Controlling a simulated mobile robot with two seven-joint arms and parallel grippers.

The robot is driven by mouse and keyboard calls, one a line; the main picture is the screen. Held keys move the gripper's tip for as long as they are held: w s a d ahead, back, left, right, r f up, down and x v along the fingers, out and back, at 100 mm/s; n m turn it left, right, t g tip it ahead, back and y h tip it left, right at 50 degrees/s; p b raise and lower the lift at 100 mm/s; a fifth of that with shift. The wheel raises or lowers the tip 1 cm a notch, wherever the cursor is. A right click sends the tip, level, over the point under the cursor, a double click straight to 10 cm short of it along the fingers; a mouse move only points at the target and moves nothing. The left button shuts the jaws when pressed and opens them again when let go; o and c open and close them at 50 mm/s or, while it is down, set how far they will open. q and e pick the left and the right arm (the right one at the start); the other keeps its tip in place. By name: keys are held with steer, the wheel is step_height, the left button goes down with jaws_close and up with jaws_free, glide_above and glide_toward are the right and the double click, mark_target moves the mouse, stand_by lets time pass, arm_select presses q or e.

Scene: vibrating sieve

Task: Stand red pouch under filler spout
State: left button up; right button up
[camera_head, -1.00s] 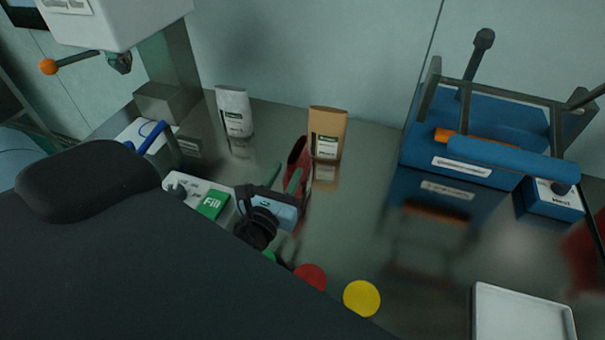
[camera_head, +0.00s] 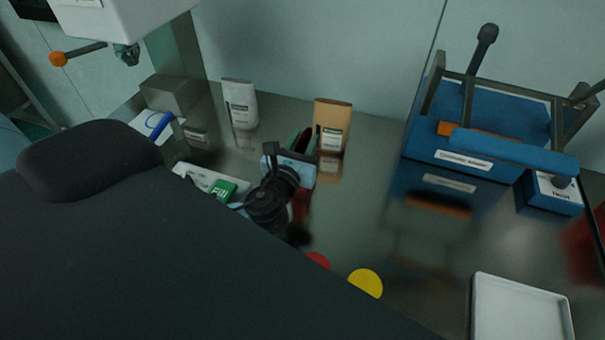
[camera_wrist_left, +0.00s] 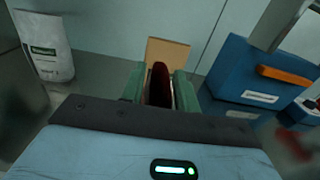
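The red pouch (camera_head: 304,146) stands upright on the steel table, left of the brown pouch (camera_head: 332,126). In the left wrist view the red pouch (camera_wrist_left: 160,85) shows edge-on between the green fingers. My left gripper (camera_head: 301,142) has its fingers apart, one on each side of the pouch; narrow gaps seem to show beside it. The gripper body hides the pouch's lower part. The filler spout (camera_head: 126,54) hangs below the white filler housing (camera_head: 130,22) at upper left, away from the pouch. My right gripper is not in view.
A white pouch (camera_head: 240,103) stands left of the brown pouch. A Fill button box (camera_head: 205,181) lies near my left arm. A blue machine (camera_head: 465,145) stands at right, with a white tray (camera_head: 520,308) in front. Red and yellow discs (camera_head: 365,283) lie on the table.

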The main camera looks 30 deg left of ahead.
arm_select(q)
jaws_close()
stand_by(0.5)
